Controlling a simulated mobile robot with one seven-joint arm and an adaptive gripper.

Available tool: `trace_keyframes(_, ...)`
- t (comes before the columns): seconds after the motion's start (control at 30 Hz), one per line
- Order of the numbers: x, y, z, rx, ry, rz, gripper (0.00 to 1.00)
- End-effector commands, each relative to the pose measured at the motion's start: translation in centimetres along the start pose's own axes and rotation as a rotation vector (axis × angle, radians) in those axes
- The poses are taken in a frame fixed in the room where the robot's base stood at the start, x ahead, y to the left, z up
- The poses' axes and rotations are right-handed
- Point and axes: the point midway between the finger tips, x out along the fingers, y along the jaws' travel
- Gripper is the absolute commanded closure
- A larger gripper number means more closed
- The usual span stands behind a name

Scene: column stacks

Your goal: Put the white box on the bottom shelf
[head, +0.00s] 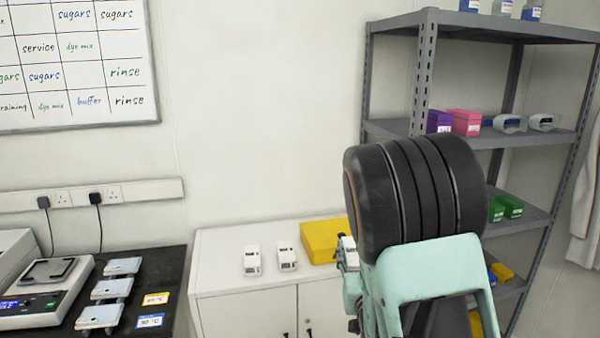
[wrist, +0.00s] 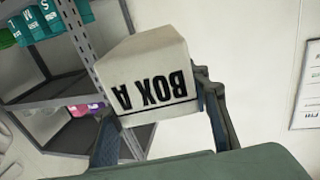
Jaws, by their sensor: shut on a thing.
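A white box (wrist: 150,85) marked "BOX A", its lettering upside down in the wrist view, is held between the two fingers of my gripper (wrist: 162,112). My gripper is shut on it, with one dark finger at each side. In the head view my own arm hides the box and most of the gripper. The grey metal shelf unit (head: 424,75) stands at the right in the head view. Its lower levels are partly hidden behind my arm, and I cannot make out the bottom shelf clearly. The unit also shows behind the box in the wrist view (wrist: 45,92).
Purple (head: 439,121) and pink boxes (head: 465,122) stand on an upper shelf, green boxes (head: 508,207) lower, and a yellow one (head: 502,272) below. A white cabinet (head: 220,270) carries a yellow box (head: 322,240). A dark bench (head: 170,275) with a scale is at left.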

Motion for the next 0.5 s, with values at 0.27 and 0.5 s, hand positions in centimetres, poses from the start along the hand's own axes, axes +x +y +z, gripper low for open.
trace_keyframes(0.27, 0.02, -0.12, -1.68, -0.001, 0.001, -0.002, 0.89)
trace_keyframes(0.5, 0.02, 0.17, -1.58, 0.001, 0.002, 0.003, 0.89)
